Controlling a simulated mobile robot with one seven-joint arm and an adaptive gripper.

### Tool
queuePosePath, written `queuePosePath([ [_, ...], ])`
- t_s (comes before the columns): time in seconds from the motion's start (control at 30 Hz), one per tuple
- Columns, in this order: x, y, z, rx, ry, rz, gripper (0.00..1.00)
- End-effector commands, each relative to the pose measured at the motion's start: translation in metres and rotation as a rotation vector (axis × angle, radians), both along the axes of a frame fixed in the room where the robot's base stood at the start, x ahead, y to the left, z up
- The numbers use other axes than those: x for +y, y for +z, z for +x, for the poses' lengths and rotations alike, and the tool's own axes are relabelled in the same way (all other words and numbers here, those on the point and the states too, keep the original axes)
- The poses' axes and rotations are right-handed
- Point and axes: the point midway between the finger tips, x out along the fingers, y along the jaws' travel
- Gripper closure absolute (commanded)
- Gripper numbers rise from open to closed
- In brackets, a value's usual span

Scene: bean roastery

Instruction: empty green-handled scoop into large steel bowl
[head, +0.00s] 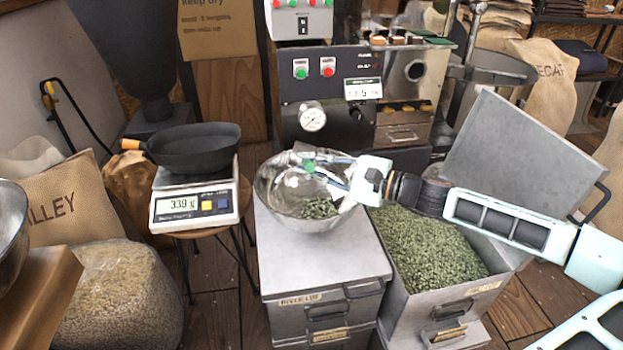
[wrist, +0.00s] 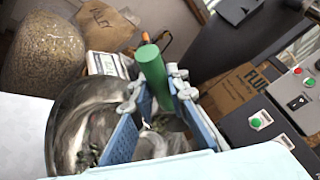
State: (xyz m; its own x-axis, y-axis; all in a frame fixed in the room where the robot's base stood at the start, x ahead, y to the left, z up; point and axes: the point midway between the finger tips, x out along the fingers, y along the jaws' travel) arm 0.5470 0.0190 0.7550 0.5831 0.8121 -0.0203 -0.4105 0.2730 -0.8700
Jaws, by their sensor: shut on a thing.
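My gripper (head: 322,170) reaches in from the right, over the large steel bowl (head: 268,191). It is shut on the green handle (head: 309,167) of the scoop. In the wrist view the green handle (wrist: 152,72) stands between the blue finger pads of my gripper (wrist: 155,88). The scoop's metal part is mostly hidden by the fingers, so its tilt and contents cannot be told. Green beans (head: 319,208) lie in the right side of the bowl. The bowl stands on a grey metal bin; it also shows in the wrist view (wrist: 72,112).
An open bin of green beans (head: 425,245) stands right of the bowl, its grey lid (head: 525,160) raised. A scale (head: 195,206) reading about 339 g carries a black pan (head: 195,147) at left. The roaster panel (head: 330,95) rises behind the bowl.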

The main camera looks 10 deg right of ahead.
Motion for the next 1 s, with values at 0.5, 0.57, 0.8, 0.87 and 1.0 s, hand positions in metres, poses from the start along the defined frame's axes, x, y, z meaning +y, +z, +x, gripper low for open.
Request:
queuePosePath([
  [0.5, -0.004, -0.001, -0.001, -0.017, 0.0, 0.047, 1.0],
  [0.57, -0.004, -0.001, -0.001, -0.019, 0.0, 0.052, 1.0],
  [0.8, 0.005, 0.008, 0.001, 0.015, 0.004, -0.053, 1.0],
  [0.87, 0.009, 0.008, 0.003, 0.035, 0.004, -0.104, 1.0],
  [1.0, 0.019, 0.008, 0.006, 0.079, 0.005, -0.219, 1.0],
])
